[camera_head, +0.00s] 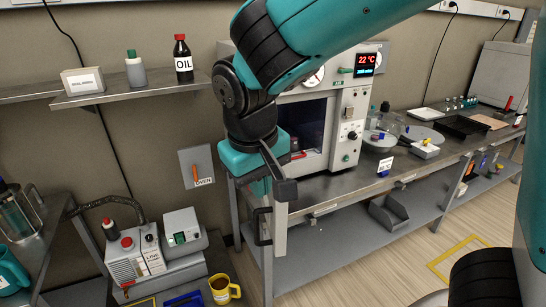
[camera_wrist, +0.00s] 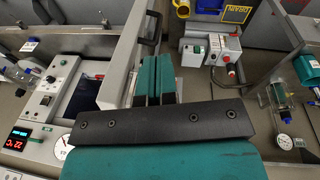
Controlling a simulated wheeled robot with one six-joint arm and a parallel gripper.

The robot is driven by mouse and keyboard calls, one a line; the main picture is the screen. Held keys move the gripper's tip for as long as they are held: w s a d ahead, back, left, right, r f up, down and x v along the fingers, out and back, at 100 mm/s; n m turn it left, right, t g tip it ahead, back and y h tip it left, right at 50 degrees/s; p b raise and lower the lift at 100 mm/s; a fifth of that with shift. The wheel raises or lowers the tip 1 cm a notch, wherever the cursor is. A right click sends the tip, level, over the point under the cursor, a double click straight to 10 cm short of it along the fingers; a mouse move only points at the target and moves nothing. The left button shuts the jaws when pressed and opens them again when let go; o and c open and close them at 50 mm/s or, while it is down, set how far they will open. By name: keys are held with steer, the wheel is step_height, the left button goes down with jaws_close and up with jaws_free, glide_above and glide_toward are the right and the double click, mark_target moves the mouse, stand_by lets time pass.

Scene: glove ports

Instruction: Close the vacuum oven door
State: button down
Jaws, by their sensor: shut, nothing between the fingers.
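The vacuum oven (camera_head: 340,130) is a pale box on the steel bench, with a red 22 °C display and a dark chamber. Its door (camera_head: 281,228) stands open, swung out from the front and seen nearly edge-on, with a dark handle (camera_head: 262,227) on its left face. In the wrist view the door (camera_wrist: 122,65) is a long grey slab, with the handle (camera_wrist: 150,27) near its far end. My gripper (camera_head: 262,186) is shut and empty at the door's left, outer side. Its teal fingers (camera_wrist: 155,78) are close beside the door; whether they touch it I cannot tell.
A wall shelf (camera_head: 130,94) with an oil bottle (camera_head: 183,62) is at upper left. A pump (camera_head: 135,258) and yellow mug (camera_head: 222,289) are below. Glassware and trays (camera_head: 463,127) fill the bench at right. Floor in front of the bench is clear.

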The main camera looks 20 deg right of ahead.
steer(key=w+a+r+m+t+h+p, duration=0.1)
steer(key=w+a+r+m+h+p, duration=0.25)
steer(key=w+m+h, duration=0.2)
steer(key=d+r+p+x, duration=0.1)
steer(key=p+x, duration=0.2)
steer(key=x, duration=0.8)
steer(key=shift+d+p, duration=0.4)
steer(key=shift+d, duration=0.05)
steer(key=shift+m, duration=0.25)
